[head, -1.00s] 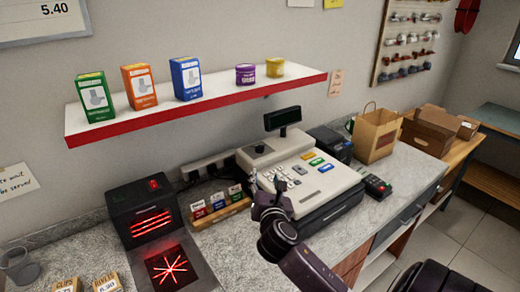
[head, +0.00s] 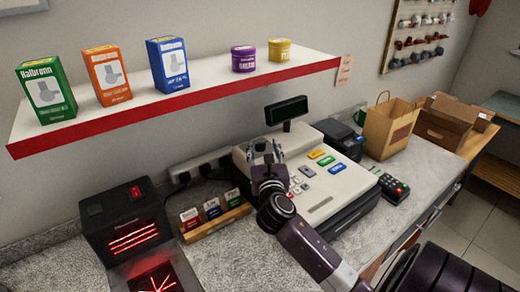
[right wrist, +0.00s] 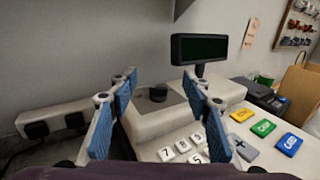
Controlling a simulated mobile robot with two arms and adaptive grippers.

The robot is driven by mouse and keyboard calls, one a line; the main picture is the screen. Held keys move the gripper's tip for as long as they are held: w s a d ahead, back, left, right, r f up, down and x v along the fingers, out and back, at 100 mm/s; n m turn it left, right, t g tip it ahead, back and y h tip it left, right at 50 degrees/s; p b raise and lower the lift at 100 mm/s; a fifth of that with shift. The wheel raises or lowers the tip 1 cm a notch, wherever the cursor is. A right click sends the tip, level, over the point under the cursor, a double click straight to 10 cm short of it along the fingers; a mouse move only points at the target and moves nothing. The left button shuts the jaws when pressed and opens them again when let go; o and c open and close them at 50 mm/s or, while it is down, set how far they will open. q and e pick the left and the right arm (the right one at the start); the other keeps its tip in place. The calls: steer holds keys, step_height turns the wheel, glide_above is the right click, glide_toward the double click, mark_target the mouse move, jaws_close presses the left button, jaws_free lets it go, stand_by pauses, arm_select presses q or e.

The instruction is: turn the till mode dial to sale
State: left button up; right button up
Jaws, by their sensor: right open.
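The till (head: 318,180) stands on the counter below the shelf, with its dark customer display (head: 286,109) on a post at the back. In the right wrist view a round black dial (right wrist: 158,94) sits on a grey plate at the till's back left. My right gripper (head: 266,150) is over the left part of the till and hides the dial in the head view. In the right wrist view its two blue-padded fingers (right wrist: 160,100) are apart, with the dial showing between and beyond them. I cannot tell the dial's setting. My left gripper is not in view.
A scanner (head: 128,220) with red light and a card holder (head: 214,216) stand left of the till. A card terminal (head: 393,187) and paper bag (head: 388,128) are to its right. The shelf (head: 190,97) with boxes overhangs behind.

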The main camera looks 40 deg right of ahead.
steer(key=b, duration=0.5)
glide_toward(260, 145)
steer(key=shift+w+d+r, duration=0.15)
steer(key=shift+d+r, duration=0.05)
steer(key=shift+r, duration=0.05)
steer(key=shift+f, duration=0.2)
steer(key=shift+w+d+r, duration=0.1)
steer(key=shift+w+d, duration=0.1)
steer(key=shift+w, duration=0.1)
steer(key=shift+p+x, duration=0.75)
steer(key=shift+x, duration=2.8)
steer(key=c, duration=1.2)
steer(key=shift+o, duration=0.2)
